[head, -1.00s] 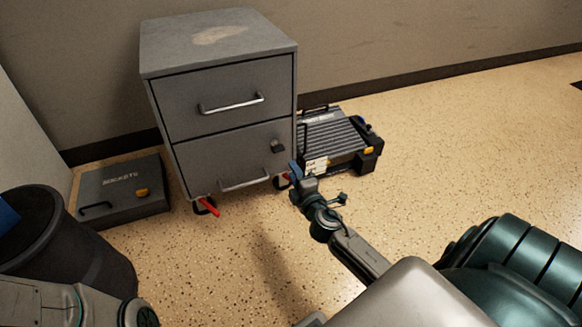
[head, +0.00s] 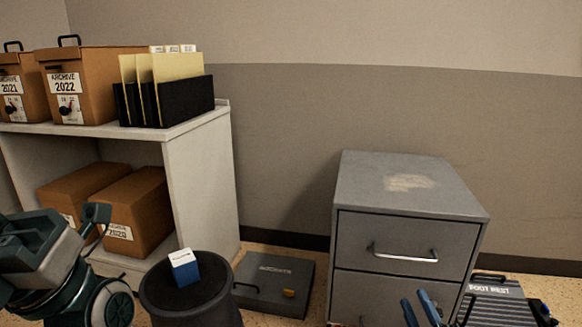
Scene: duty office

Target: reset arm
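My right gripper (head: 422,308) shows at the bottom edge, in front of the lower drawer of the grey cabinet (head: 400,225). Its two blue fingers point up and stand apart with nothing between them, so it is open. The rest of my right arm is below the picture. My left arm (head: 55,270) is folded at the lower left, in front of the white shelf. No fingers of my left gripper show.
A dark round bin (head: 190,305) with a blue and white box (head: 184,268) on top stands near my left arm. A sockets case (head: 275,284) and a foot rest (head: 500,302) lie on the floor beside the cabinet. A white shelf (head: 200,180) holds archive boxes (head: 95,85).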

